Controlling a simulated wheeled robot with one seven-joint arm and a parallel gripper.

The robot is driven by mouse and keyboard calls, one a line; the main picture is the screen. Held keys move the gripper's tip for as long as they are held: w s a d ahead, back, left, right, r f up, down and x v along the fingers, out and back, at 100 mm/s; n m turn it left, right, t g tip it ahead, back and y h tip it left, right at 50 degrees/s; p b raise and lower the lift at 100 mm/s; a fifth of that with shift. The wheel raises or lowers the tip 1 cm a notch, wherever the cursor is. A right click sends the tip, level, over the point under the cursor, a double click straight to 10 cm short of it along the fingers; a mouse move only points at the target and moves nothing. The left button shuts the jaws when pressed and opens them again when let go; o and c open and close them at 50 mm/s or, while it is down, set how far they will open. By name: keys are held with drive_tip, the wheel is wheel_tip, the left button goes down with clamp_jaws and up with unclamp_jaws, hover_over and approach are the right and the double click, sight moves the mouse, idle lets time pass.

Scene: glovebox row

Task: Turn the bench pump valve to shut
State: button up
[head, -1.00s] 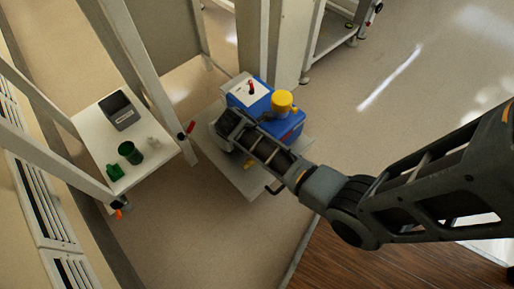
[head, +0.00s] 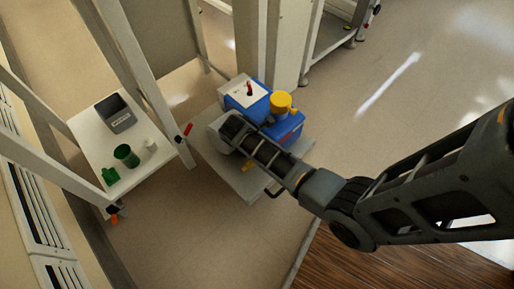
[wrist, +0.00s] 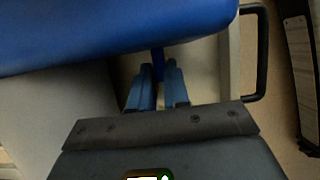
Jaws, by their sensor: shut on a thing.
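The bench pump (head: 284,127) is a blue body with a yellow cap (head: 280,102) on top, standing on a low pale cart. In the wrist view the blue body (wrist: 90,30) fills the top left. My gripper (wrist: 158,82) is beneath its edge, its two fingers closed around a narrow dark blue piece (wrist: 158,60), which looks like the valve handle. Most of that piece is hidden by the fingers and the body, so its angle cannot be told. In the head view my wrist hides the fingertips.
The cart (head: 250,187) has a black handle (wrist: 262,50). A red lever (head: 249,88) stands on a white-topped box behind the pump. At left, a white table (head: 88,137) holds a grey bin (head: 116,113) and green containers (head: 126,156). Frame posts stand close by; floor is clear at right.

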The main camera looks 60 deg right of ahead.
clamp_jaws()
idle(0.3)
drive_tip(key=shift+s+r+m+g+p, duration=0.15)
drive_tip(key=shift+m+g+p, duration=0.15)
drive_tip(key=shift+m+p, duration=0.35)
drive_tip(key=shift+s+a+m+g+p, duration=0.2)
drive_tip(key=shift+m+g+p, duration=0.2)
drive_tip(key=shift+m+p, duration=0.6)
drive_tip(key=m, duration=0.1)
drive_tip(key=m+g+y+p, duration=0.1)
drive_tip(key=m, duration=0.3)
drive_tip(key=shift+s+a+y, duration=0.35)
drive_tip(key=shift+y, duration=0.05)
drive_tip(key=m+y, duration=0.1)
drive_tip(key=m, duration=0.1)
drive_tip(key=a+m+g+y+p, duration=0.1)
drive_tip(key=m, duration=0.2)
drive_tip(key=shift+s, duration=0.2)
drive_tip(key=shift+a+f+m+y+p, duration=0.1)
drive_tip(key=shift+a+m+y, duration=0.15)
drive_tip(key=shift+m, duration=0.55)
drive_tip(key=shift+a+f+m+y+p, duration=0.1)
drive_tip(key=shift+m+y, duration=0.2)
drive_tip(key=shift+m, duration=0.45)
drive_tip(key=shift+a+m+y+p, duration=0.1)
drive_tip(key=shift+a+m+y, duration=0.15)
drive_tip(key=shift+m, duration=0.55)
